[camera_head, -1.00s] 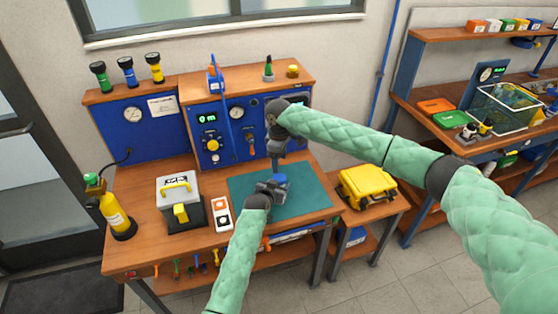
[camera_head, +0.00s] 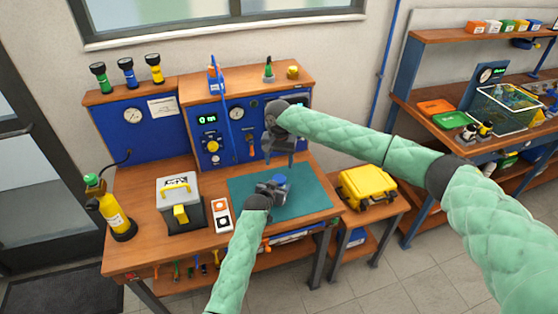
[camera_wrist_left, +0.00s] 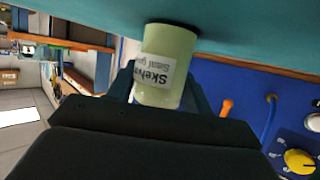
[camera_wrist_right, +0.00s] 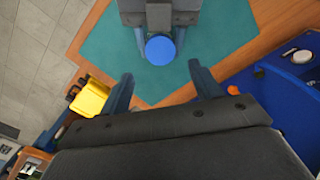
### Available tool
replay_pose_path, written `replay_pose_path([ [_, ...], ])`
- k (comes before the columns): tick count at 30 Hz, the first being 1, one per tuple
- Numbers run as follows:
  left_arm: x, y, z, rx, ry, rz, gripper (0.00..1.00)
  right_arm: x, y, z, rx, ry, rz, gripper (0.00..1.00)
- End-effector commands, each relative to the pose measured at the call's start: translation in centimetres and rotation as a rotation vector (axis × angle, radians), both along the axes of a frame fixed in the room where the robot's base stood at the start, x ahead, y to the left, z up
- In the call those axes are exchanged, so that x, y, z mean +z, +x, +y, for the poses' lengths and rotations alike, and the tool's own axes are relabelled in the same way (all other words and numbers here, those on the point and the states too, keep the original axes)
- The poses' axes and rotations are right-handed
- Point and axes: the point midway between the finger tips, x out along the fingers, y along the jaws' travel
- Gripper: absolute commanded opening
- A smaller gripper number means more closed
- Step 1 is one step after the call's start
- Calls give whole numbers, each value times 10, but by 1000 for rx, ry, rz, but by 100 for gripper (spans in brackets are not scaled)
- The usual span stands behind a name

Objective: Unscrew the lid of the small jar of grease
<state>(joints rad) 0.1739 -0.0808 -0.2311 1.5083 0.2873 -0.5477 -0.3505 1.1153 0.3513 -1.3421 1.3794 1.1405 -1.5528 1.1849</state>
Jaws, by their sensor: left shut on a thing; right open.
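The small jar of grease (camera_wrist_left: 168,60) is a pale green cylinder with a white label. It stands on the teal mat (camera_head: 308,194), between the fingers of my left gripper (camera_head: 277,188), which is shut on its body. Its blue lid (camera_head: 280,179) is on top; it also shows from above in the right wrist view (camera_wrist_right: 160,50). My right gripper (camera_head: 280,160) is open and empty, fingers pointing down, above and behind the jar. In the right wrist view its fingers (camera_wrist_right: 160,92) are spread, with the lid beyond them and apart from them.
A grey and white box with a yellow handle (camera_head: 180,205) and a white switch panel (camera_head: 221,213) stand left of the mat. A blue panel with gauges (camera_head: 212,120) rises behind it. A yellow case (camera_head: 366,187) sits on the lower table at right. The mat around the jar is clear.

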Motion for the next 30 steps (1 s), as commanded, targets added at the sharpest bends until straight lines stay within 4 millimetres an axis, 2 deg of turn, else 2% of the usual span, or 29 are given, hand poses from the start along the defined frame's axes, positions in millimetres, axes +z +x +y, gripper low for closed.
replay_pose_path([
  [6, 0, 0, 0, 0, 0, -1, 0, 0, 0, 0, -201, -1, -1, 64],
  [14, 0, 0, 0, 0, 0, -1, 0, -6, 0, 0, -273, -2, -1, 64],
  [30, 0, 0, 0, 0, 0, -1, 0, -71, 0, 0, -270, -2, -1, 64],
])
